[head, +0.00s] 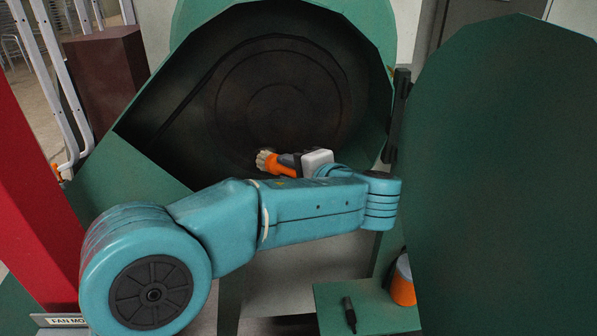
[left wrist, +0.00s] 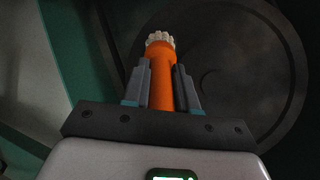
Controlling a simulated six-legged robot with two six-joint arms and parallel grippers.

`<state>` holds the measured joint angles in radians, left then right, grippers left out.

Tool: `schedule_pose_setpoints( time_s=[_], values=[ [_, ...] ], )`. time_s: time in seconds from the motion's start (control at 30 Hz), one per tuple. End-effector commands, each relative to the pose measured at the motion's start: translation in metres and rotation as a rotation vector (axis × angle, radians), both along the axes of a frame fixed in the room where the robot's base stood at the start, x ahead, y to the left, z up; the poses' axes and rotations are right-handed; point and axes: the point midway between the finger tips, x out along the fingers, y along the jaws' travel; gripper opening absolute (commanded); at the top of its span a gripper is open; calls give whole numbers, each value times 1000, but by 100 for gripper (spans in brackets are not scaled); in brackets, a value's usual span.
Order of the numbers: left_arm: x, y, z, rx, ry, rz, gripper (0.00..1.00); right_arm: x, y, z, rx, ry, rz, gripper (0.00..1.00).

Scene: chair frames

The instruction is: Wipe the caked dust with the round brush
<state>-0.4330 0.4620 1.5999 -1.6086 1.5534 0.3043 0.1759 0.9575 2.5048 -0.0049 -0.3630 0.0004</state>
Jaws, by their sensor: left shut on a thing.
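My left gripper (head: 288,163) is shut on the orange handle of the round brush (head: 268,163), in front of the open fan housing (head: 160,100). In the left wrist view the brush (left wrist: 160,85) stands between the two grey fingers (left wrist: 160,88), with its pale bristles pointing away from me. The dark round fan face (head: 280,95) inside the housing shows faint rings and a brownish, dusty look. I cannot tell whether the bristles touch it. My right gripper is not in view.
A green door panel (head: 510,180) stands open at the right. A green shelf (head: 375,312) at the lower right carries an orange container (head: 402,285) and a black marker-like item (head: 349,313). A red post (head: 40,200) and brown box (head: 108,80) are at the left.

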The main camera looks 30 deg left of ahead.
Motion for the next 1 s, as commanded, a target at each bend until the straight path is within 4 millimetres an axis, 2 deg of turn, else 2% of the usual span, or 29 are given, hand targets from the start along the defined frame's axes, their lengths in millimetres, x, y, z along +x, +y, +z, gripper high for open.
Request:
schedule_pose_setpoints(
  time_s=[0.37, 0.7, 1.0],
  values=[
    [-1, 2, 0, 0, -2, -1, 0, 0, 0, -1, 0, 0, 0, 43],
    [-11, 19, 0, 0, -3, -1, 0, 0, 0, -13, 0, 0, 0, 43],
    [-12, 19, 0, 0, -2, -2, 0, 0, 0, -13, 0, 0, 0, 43]
  ],
)
